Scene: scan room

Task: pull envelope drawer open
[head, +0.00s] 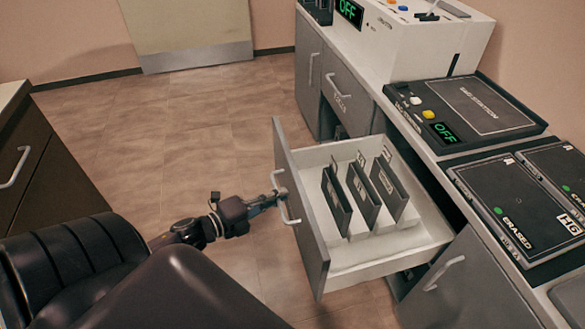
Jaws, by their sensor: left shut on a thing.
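The envelope drawer (314,246) stands pulled out from the grey cabinet under the counter on the right. Its inside is white and holds several dark upright dividers or envelopes (364,193) with small labels. A pale bar handle (277,184) is on the drawer's grey front. My left gripper (281,194) is at this handle, shut on it, with its arm coming in from the lower left. My right gripper is not in view.
The counter carries a dark device with a green OFF display (444,132), flat dark panels reading ERASED (515,215) and a white machine (425,40). A dark cabinet (40,165) stands at left. Tiled floor (190,130) is clear between.

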